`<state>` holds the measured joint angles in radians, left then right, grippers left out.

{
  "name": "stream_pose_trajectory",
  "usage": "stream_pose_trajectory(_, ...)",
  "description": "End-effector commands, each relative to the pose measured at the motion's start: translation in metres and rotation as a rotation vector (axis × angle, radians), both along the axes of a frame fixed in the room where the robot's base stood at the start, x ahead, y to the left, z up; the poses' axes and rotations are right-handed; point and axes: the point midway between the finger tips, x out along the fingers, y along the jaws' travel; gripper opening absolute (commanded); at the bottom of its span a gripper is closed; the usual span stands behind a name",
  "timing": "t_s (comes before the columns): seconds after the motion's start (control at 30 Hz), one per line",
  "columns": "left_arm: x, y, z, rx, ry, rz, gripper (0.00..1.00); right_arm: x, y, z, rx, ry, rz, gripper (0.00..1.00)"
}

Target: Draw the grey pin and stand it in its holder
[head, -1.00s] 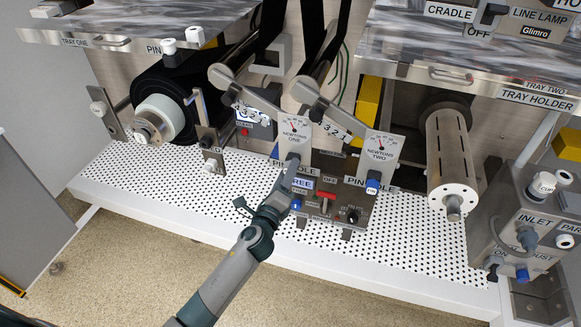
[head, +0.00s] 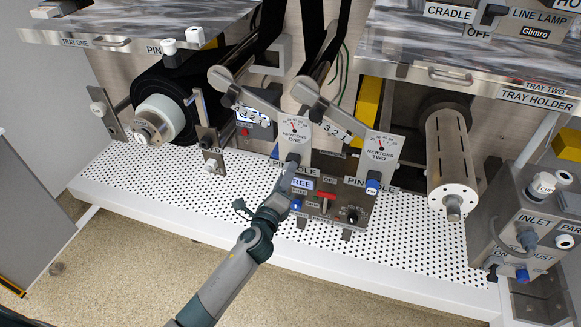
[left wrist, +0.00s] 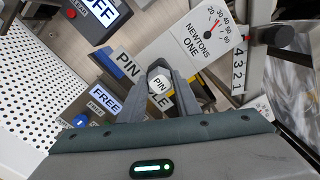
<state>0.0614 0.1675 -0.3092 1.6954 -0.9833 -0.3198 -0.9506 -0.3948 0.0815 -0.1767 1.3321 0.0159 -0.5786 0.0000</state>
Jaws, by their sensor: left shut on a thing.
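My left gripper (head: 292,162) reaches up from the bottom of the head view to the Newtons One plate (head: 295,130). In the left wrist view its two fingers (left wrist: 163,84) are shut on a pale grey-white pin head (left wrist: 159,83) marked PIN. The pin is at the PIN HOLE label (left wrist: 127,66) below the dial; its shaft is hidden, so I cannot tell how deep it sits. In the head view the gripper covers this pin. A label beginning PIN (head: 153,46) at the back left is partly hidden by white knobs (head: 168,46); I cannot tell whether it marks the holder. My right gripper is not in view.
A blue pin (head: 373,187) sits below the Newtons Two dial. A red switch (head: 326,197) and a black knob (head: 352,215) are close right of my gripper. Rollers (head: 450,165) stand at both sides. The perforated white deck (head: 400,237) is mostly clear in front.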

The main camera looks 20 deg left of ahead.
Motion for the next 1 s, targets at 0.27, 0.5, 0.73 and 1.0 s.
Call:
stream_pose_trajectory(0.27, -0.003, 0.000, 0.000, 0.000, 0.000, 0.000, 0.03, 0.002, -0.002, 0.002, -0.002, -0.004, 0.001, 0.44)
stream_pose_trajectory(0.5, -0.006, 0.000, 0.001, 0.000, -0.001, 0.000, 0.03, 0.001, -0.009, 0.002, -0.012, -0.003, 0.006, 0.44)
stream_pose_trajectory(0.73, -0.008, 0.000, 0.001, 0.000, -0.001, 0.000, 0.03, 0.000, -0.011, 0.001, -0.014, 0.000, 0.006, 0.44)
stream_pose_trajectory(1.0, -0.008, 0.000, 0.001, 0.000, -0.001, 0.000, 0.03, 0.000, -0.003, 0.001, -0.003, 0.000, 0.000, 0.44)
